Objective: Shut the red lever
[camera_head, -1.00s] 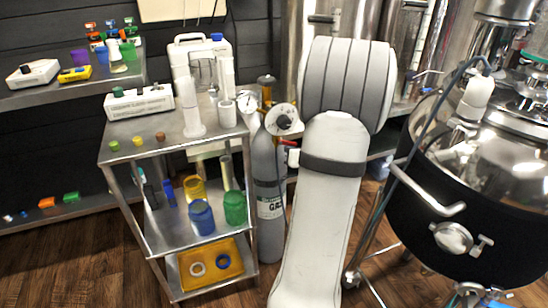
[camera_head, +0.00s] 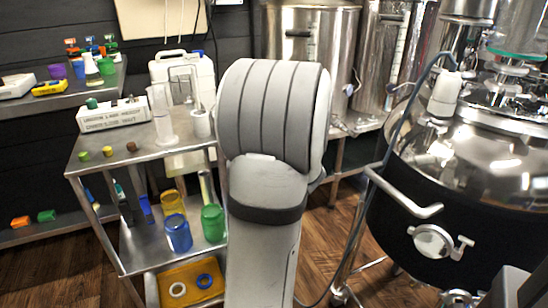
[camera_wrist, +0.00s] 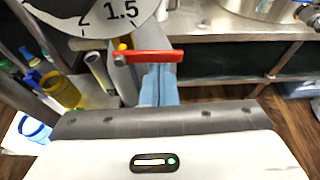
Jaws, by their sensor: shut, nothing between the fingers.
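The red lever (camera_wrist: 148,57) lies crosswise near the top of the wrist view, just below a round white gauge dial (camera_wrist: 88,14). My gripper (camera_wrist: 159,76) is shut and empty. Its bluish fingers reach up to the lever's lower edge, and their tips overlap the lever in the picture. I cannot tell whether they touch it. In the head view my arm hides the lever, the gauge and the gas cylinder, and my gripper is not seen there.
A steel cart (camera_head: 140,162) with beakers and cups stands left of my arm. A large dark vessel (camera_head: 395,222) with a handle stands at the right. Steel tanks (camera_head: 300,40) stand behind. Some wooden floor (camera_head: 330,235) shows between my arm and the vessel.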

